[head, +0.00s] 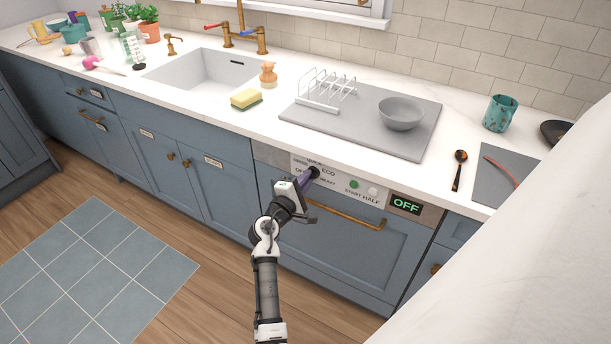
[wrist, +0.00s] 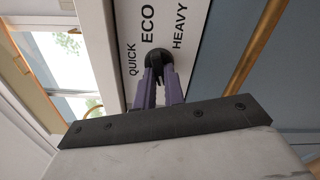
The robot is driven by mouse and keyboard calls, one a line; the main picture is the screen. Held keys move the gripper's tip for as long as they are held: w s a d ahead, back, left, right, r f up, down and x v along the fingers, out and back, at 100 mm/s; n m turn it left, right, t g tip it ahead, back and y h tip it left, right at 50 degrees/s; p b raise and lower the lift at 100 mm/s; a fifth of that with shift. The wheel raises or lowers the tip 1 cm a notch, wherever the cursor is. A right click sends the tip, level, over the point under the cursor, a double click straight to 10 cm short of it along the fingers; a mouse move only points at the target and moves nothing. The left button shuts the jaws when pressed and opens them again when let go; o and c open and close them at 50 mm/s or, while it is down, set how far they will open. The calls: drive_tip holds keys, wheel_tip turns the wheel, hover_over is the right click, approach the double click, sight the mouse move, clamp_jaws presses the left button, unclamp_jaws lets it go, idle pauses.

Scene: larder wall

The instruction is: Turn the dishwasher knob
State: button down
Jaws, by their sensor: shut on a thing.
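The dishwasher (head: 345,248) has a blue front below the counter, with a light control panel along its top. Its dark round knob (head: 314,172) sits on that panel, with the labels QUICK, ECO and HEAVY around it. In the wrist view the knob (wrist: 158,61) lies at the tips of my purple fingers, under the word ECO. My gripper (head: 309,176) is shut on the knob; the fingers also show in the wrist view (wrist: 158,72). They partly cover the knob, and I cannot tell where its pointer is. The display (head: 405,205) reads OFF in green.
A brass handle bar (head: 345,215) runs across the dishwasher front just below the panel. A green START button (head: 354,184) and a pale HALF button (head: 373,192) are right of the knob. The counter edge overhangs the panel.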

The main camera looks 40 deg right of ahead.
drive_tip(key=shift+n+p, duration=0.6)
drive_tip(key=shift+n, duration=0.6)
drive_tip(key=shift+f, duration=0.1)
drive_tip(key=c, duration=1.5)
unclamp_jaws()
drive_tip(key=b+v, duration=0.3)
drive_tip(key=v, duration=1.1)
